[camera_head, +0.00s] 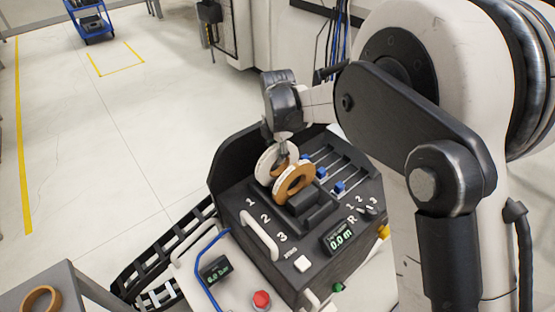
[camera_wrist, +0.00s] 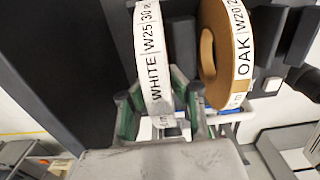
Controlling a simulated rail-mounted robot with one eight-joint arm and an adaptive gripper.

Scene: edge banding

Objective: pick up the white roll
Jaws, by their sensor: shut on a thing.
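The white roll (camera_head: 264,161) stands upright at the back slot of the black machine, beside a brown oak roll (camera_head: 304,181). In the wrist view the white roll (camera_wrist: 154,62) shows its label "WHITE W25" and runs between my green-lined fingers. My gripper (camera_wrist: 155,103) is shut on its rim; in the camera_head view my gripper (camera_head: 281,147) comes down from above. The oak roll (camera_wrist: 211,60) is just right of my fingers in the wrist view. The lower part of the white roll is hidden in the camera_head view, so I cannot tell whether it is lifted.
The black machine (camera_head: 234,172) has raised walls behind and left of the rolls. Blue-knobbed sliders (camera_head: 321,171) are to their right, a white handle (camera_head: 260,236) in front. Another brown roll (camera_head: 41,299) lies on a grey table at lower left. Open floor is at left.

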